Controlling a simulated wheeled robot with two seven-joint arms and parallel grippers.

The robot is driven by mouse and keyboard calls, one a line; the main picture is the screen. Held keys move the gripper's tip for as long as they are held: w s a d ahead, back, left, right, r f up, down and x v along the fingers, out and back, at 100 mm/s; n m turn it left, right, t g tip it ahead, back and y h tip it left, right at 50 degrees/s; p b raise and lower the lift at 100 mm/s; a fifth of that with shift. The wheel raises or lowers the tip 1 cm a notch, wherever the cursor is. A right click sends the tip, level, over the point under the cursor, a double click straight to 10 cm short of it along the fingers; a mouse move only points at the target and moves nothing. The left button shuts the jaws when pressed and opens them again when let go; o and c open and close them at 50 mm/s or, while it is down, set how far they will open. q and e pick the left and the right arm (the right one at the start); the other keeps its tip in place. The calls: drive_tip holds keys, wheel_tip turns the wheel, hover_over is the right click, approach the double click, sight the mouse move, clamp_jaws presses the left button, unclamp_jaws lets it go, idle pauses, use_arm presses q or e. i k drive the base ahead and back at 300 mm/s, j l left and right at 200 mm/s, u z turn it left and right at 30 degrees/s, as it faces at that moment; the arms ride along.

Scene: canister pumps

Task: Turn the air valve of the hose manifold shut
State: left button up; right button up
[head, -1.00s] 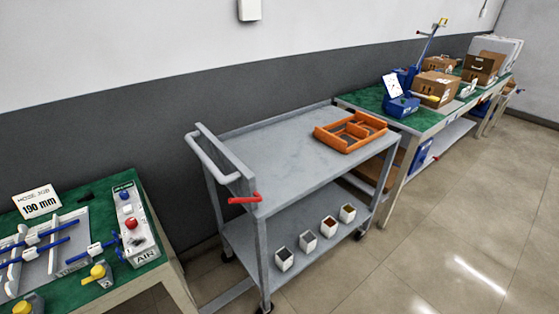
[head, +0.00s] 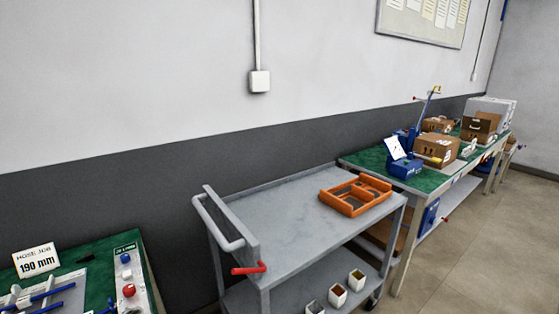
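Part of the hose manifold (head: 125,273) shows at the lower left, on a green-topped bench. It is a light grey block with a blue knob and a red knob (head: 129,291). Its lower part, labelled AIR in the earlier view, is cut off by the bottom edge, so the air valve's position cannot be told. Blue hose pieces (head: 45,293) lie on a grey fixture to its left. A sign (head: 36,261) behind them reads HOSE JOB 190 mm. Neither of my grippers is in view.
A grey cart (head: 290,226) with a red-gripped lever (head: 249,269) stands right of the bench. It holds an orange tray (head: 355,195) on top and white cups (head: 338,295) below. A second green bench (head: 432,180) with boxes stands behind. Floor at the right is clear.

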sight(129, 291)
drive_tip(key=u, duration=1.25)
